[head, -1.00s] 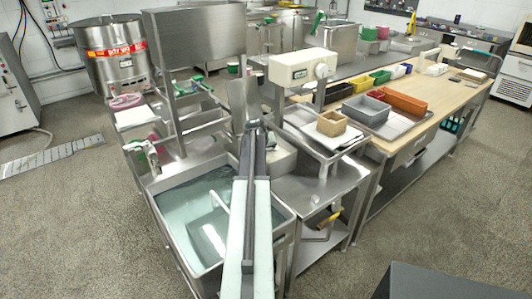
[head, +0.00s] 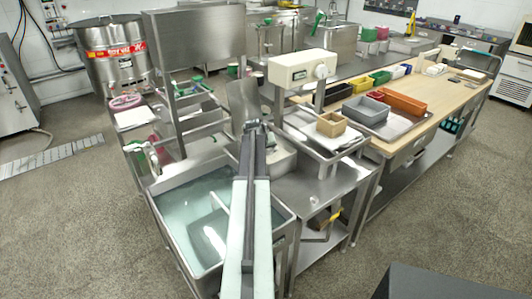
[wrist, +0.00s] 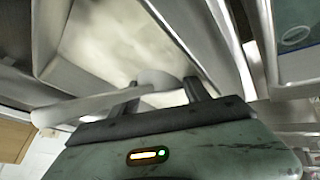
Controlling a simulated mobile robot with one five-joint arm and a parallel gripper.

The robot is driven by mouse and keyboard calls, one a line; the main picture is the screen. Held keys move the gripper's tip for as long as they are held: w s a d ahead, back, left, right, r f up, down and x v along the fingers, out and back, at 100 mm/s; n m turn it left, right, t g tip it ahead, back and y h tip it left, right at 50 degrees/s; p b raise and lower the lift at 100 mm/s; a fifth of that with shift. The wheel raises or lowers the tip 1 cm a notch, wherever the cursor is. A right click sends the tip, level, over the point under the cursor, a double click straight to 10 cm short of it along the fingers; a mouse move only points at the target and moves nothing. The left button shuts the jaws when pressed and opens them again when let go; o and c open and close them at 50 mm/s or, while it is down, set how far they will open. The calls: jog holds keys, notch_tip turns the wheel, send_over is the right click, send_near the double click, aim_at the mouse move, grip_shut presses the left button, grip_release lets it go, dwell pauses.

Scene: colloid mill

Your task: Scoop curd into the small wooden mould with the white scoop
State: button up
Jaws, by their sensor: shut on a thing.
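My gripper (wrist: 160,95) is shut on the white scoop (wrist: 75,108), whose pale handle runs out to the left past the fingers in the wrist view. The scoop's white end (wrist: 155,77) lies just beyond the fingers. Behind it is a steel-walled container with a pale, blurred surface (wrist: 110,65) that may be curd. In the head view my gripper (head: 253,125) is at the far end of my arm, and the scoop is not clear there. The small wooden mould (head: 331,124) stands upright on a steel tray, right of my gripper. Its inside is too small to judge.
A steel tank (head: 160,232) of greenish liquid is left of my arm. A cream scale head (head: 302,67) rises behind the mould. Grey (head: 366,110) and orange (head: 405,103) bins stand on the wooden-topped bench at right.

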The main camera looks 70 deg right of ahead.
notch_tip(320, 180, up, 12)
jog(key=p, duration=1.1)
